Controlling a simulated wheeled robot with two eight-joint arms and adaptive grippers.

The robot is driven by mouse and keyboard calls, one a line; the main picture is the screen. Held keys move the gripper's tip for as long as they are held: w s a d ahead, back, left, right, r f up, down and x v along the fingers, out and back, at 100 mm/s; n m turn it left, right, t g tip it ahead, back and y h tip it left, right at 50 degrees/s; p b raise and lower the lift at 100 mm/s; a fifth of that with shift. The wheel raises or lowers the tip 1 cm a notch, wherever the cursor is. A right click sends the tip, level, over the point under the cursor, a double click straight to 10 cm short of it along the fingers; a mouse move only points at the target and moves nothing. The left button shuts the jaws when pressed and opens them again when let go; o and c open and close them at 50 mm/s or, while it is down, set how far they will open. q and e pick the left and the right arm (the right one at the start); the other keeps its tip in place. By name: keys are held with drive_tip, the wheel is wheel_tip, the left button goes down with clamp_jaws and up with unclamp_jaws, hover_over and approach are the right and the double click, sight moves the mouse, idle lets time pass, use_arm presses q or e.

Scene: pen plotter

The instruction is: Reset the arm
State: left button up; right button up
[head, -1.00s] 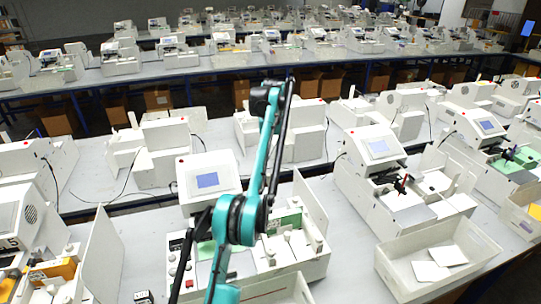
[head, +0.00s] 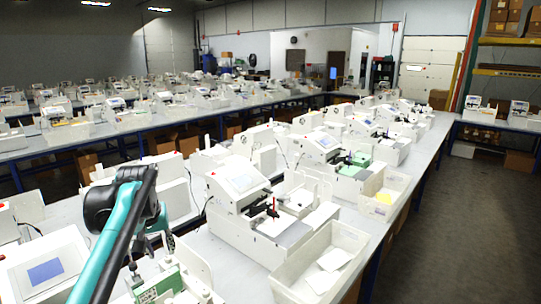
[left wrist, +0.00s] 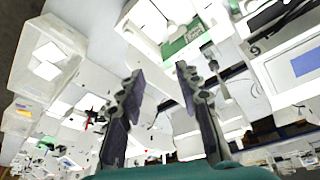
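My left arm comes in from the lower left in the head view. Its left gripper (head: 135,267) is small and partly hidden behind the arm, above a white plotter with green parts (head: 160,286). In the left wrist view the two dark fingers of my left gripper (left wrist: 159,76) stand apart with nothing between them. The plotter's green part also shows beyond the fingertips in the left wrist view (left wrist: 186,40). My right gripper is not in view.
A white bin (head: 290,281) with white cards (head: 333,259) sits on the near table's right side. Another bin with yellow paper (head: 384,197) stands behind it. More plotters line the tables. The grey floor (head: 470,225) at right is clear.

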use_arm(q)
drive_tip(key=s+d+f+m+t+b, duration=0.1)
drive_tip(key=s+d+f+b, duration=0.2)
drive_tip(key=s+f, duration=0.5)
drive_tip(key=s+d+f+m+t+b, duration=0.1)
drive_tip(key=s+d+f+b, duration=0.3)
drive_tip(key=s+f, duration=0.4)
drive_tip(key=s+d+f+m+t+h+b, duration=0.1)
drive_tip(key=s+d+f+b, duration=0.3)
drive_tip(key=f, duration=0.9)
drive_tip(key=s+m, duration=0.1)
drive_tip(key=s, duration=0.2)
drive_tip(key=shift+s+d+t, duration=0.3)
drive_tip(key=shift+s, duration=0.1)
